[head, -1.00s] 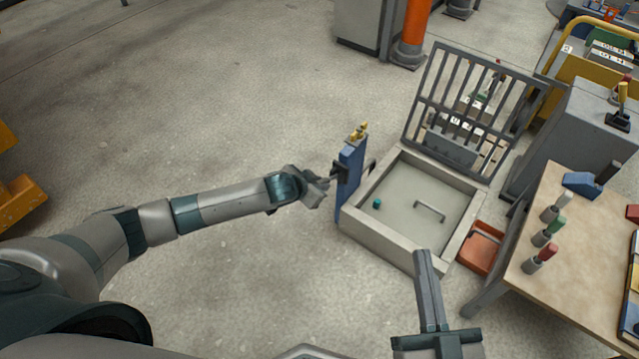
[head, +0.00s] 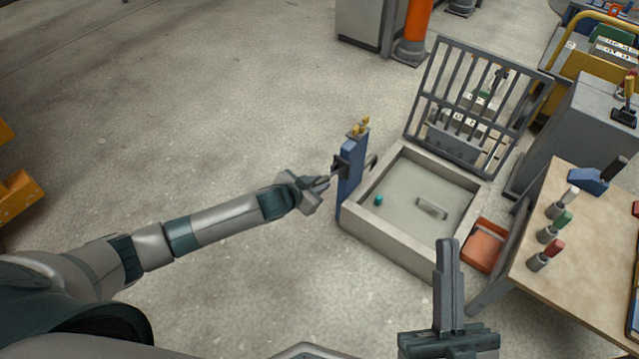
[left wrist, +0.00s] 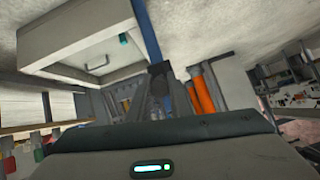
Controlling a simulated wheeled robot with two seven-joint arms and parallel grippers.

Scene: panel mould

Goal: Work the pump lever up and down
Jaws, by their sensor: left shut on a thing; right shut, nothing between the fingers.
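The blue pump post (head: 351,178) stands upright at the left outside wall of the grey basin. Yellow fittings (head: 360,127) sit on its top. A dark pump lever (head: 373,161) shows at the post, one end sticking out on its right side. My left gripper (head: 328,180) is at the post's left side, shut on the lever; the gripped part is mostly hidden. In the left wrist view the fingers (left wrist: 162,84) meet beside the blue post (left wrist: 147,30). My right gripper (head: 447,243) is shut and empty, apart from the post, in front of the basin.
The basin (head: 385,240) holds a small teal piece (head: 378,200) and a handle (head: 432,208). A barred grate (head: 475,105) stands raised behind it. An orange tray (head: 486,245) and a workbench (head: 590,270) are at the right. The floor left of the post is free.

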